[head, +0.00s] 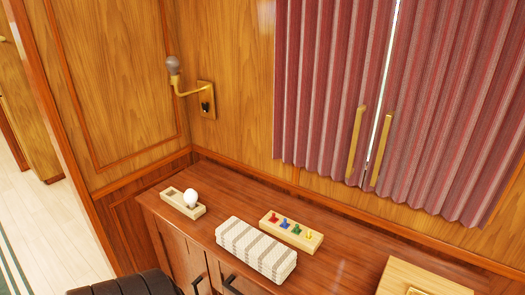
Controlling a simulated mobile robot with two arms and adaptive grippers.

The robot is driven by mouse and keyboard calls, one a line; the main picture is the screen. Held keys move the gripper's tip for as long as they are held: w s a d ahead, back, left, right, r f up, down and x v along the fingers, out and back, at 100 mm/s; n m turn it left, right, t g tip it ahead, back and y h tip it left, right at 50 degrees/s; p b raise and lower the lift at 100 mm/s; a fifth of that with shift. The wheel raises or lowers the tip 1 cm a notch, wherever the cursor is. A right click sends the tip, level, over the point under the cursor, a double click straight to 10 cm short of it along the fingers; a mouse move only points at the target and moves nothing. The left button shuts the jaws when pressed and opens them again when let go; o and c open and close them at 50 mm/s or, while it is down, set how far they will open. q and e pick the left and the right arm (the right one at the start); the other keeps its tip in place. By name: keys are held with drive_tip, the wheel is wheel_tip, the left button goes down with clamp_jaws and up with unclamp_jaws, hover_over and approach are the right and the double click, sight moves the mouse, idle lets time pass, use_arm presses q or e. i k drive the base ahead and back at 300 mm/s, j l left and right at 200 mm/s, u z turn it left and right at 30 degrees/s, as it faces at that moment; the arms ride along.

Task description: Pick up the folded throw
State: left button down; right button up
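The folded throw (257,250) is a cream block with brown-grey stripes. It lies flat on the wooden cabinet top (335,262), near the front edge. Nothing is touching it from above. Neither of my grippers shows in the head view, so I cannot see their state.
Behind the throw is a pale wooden block with coloured pieces (291,231). To its left is a wooden holder (176,202) with a white bulb (190,198). A light wooden box (420,278) is at the right. A wall lamp (174,66) and red curtains (330,80) are behind.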

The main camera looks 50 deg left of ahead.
sight(272, 259)
drive_tip(key=u, duration=1.75)
